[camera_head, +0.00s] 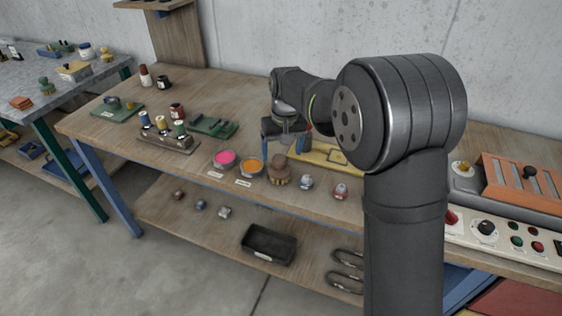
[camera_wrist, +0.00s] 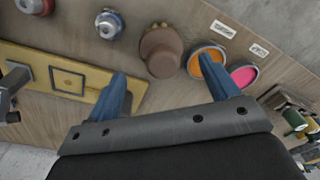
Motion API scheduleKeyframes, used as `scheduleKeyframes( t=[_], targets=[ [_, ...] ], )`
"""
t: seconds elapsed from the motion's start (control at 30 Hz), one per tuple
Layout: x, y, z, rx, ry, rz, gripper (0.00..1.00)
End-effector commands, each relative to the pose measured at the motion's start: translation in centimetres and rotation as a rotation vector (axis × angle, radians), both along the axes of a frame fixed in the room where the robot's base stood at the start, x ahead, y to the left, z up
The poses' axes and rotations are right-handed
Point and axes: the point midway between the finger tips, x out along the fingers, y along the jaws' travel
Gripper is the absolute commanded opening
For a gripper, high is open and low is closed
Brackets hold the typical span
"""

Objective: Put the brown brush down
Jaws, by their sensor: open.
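The brown brush (camera_head: 279,170) stands on the wooden table near its front edge, between the orange dish and a small grey-capped pot. In the wrist view the brush (camera_wrist: 161,50) shows its round brown top, beyond and between my two blue fingers. My gripper (camera_head: 286,143) is open and empty, behind the brush in the head view, and the fingers (camera_wrist: 164,68) are spread wide with nothing between their tips. I cannot tell exactly how far the fingertips are from the brush.
An orange dish (camera_head: 252,166) and a pink dish (camera_head: 224,159) sit left of the brush. Two small pots, one grey-capped (camera_head: 306,182) and one red (camera_head: 341,190), stand to its right. A yellow board (camera_head: 325,155) lies behind them. A spool rack (camera_head: 168,136) is further left.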

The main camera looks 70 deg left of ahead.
Motion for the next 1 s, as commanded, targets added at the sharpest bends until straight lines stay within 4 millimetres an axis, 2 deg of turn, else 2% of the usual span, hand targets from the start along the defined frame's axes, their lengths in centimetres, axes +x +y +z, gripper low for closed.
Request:
scheduleKeyframes(
  t=[0.1, 0.2, 0.4, 0.77, 0.87, 1.0],
  targets=[
    [0.1, -0.1, 2.4, 0.003, 0.000, 0.000, 0.80],
    [0.1, -0.2, 3.8, 0.002, 0.000, 0.000, 0.80],
    [0.2, -0.3, 5.1, -0.001, 0.000, 0.000, 0.80],
    [0.2, -0.3, 5.0, -0.001, 0.000, 0.000, 0.80],
    [0.1, -0.3, 4.4, -0.002, 0.000, 0.000, 0.80],
    [0.0, -0.2, 2.4, -0.004, 0.000, 0.000, 0.80]
  ],
)
